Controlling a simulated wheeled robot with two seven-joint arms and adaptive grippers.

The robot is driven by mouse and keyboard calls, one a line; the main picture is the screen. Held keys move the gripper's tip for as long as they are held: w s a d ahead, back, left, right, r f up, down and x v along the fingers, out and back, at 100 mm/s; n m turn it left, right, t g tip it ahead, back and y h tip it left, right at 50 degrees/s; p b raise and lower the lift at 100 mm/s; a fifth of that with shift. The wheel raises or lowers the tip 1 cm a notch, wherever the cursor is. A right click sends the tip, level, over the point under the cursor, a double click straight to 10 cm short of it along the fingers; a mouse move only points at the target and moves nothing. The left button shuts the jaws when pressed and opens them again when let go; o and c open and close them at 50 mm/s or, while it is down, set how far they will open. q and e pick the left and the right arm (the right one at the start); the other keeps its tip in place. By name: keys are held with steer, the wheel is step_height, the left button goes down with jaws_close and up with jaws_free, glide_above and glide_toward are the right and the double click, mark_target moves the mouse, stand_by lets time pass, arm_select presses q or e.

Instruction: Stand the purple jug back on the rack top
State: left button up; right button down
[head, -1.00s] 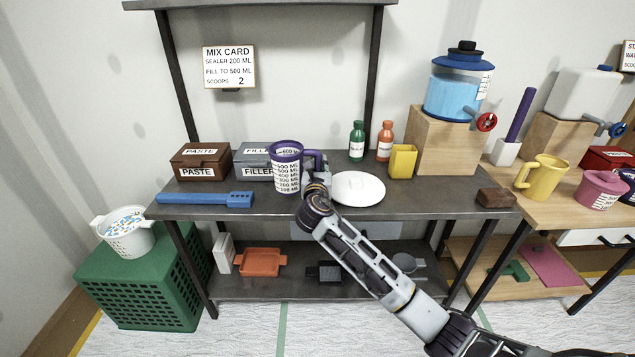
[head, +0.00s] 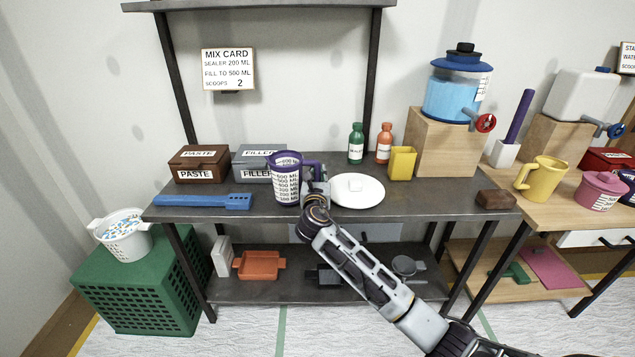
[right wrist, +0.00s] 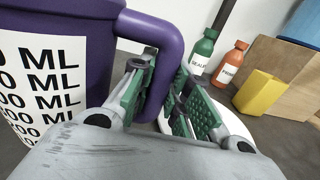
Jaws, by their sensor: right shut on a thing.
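The purple jug (head: 285,185), with a white millilitre scale on its side, is upright at the front middle of the rack top (head: 400,205). Its base looks at or very near the surface; I cannot tell whether it touches. My right gripper (head: 317,188) is shut on the jug's handle, on the jug's right side. In the right wrist view, the green finger pads (right wrist: 160,95) lie on both sides of the purple handle (right wrist: 165,45), and the jug's body (right wrist: 50,80) fills the left. My left gripper is not in view.
A white plate (head: 358,196) lies just right of the gripper. A grey filler box (head: 250,165) is behind the jug, with a brown paste box (head: 195,168) and blue tool (head: 200,201) to the left. A yellow cup (head: 402,163) and two bottles (head: 356,146) stand behind right.

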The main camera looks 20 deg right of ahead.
steer(key=shift+f, duration=0.6)
steer(key=shift+f+p, duration=0.3)
steer(key=shift+f, duration=0.1)
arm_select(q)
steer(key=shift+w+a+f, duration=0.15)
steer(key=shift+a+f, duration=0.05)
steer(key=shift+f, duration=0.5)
arm_select(e)
steer(key=shift+f, duration=0.1)
